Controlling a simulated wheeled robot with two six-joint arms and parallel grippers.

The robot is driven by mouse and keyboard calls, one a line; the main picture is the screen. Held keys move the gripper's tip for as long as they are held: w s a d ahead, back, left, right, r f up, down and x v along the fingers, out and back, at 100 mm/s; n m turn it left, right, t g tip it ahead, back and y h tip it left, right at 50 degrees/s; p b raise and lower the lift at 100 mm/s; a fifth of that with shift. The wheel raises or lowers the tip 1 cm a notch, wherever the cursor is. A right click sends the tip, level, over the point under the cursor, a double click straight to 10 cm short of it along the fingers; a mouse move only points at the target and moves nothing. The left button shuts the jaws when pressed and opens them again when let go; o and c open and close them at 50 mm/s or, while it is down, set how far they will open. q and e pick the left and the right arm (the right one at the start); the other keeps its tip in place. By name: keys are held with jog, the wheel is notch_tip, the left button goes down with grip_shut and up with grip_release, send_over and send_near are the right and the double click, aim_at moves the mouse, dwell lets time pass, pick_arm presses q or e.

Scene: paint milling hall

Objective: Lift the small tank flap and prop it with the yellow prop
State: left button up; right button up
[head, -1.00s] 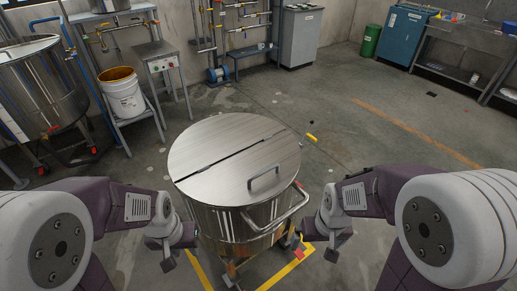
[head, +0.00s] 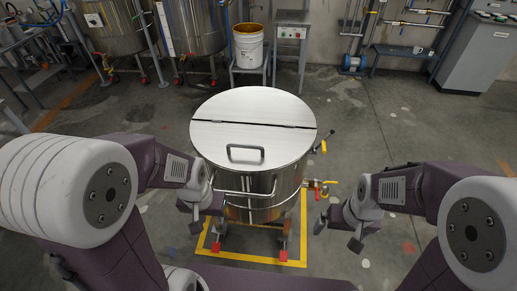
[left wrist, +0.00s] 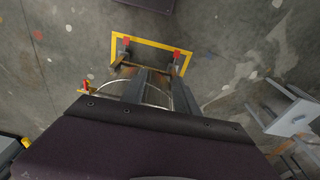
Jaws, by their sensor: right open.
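The steel tank (head: 245,190) stands in front of me on a low frame. The small flap (head: 205,140) is the near part of its round lid. It lies shut, with a dark bar handle (head: 245,153) near its front edge. A rod with a yellow end, likely the yellow prop (head: 323,147), sticks out at the tank's right rim. My left gripper (head: 192,215) is low beside the tank's left front, away from the flap; its jaw gap is unclear. My right gripper (head: 338,235) is open and empty, low to the tank's right.
Yellow floor tape (head: 250,260) surrounds the tank's base. A white bucket (head: 248,45) on a stand and larger tanks (head: 192,38) are behind.

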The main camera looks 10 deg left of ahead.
pick_arm(q)
jog(key=o, duration=0.3)
jog(key=w+r+m+t+p, duration=0.1)
jog(key=w+r+m+t, duration=0.35)
jog(key=w+m, duration=0.4)
jog(key=w+r+m+t+p, duration=0.1)
jog(key=w+r+m+t, duration=0.35)
jog(key=w, duration=0.65)
pick_arm(e)
notch_tip(320, 180, up, 5)
jog(key=a+p, duration=0.1)
jog(key=p, duration=0.2)
pick_arm(q)
jog(key=m+b, duration=0.1)
jog(key=m, duration=0.4)
send_near(245, 147)
jog(key=shift+t, duration=0.3)
jog(key=b+x, duration=0.4)
jog(key=x, duration=0.5)
jog(key=shift+s+a+f, duration=0.1)
jog(key=shift+s+f, duration=0.05)
jog(key=shift+f, duration=0.1)
jog(key=shift+x, duration=0.85)
jog(key=shift+r, duration=0.1)
pick_arm(e)
notch_tip(245, 147, down, 5)
jog(key=shift+w, duration=0.1)
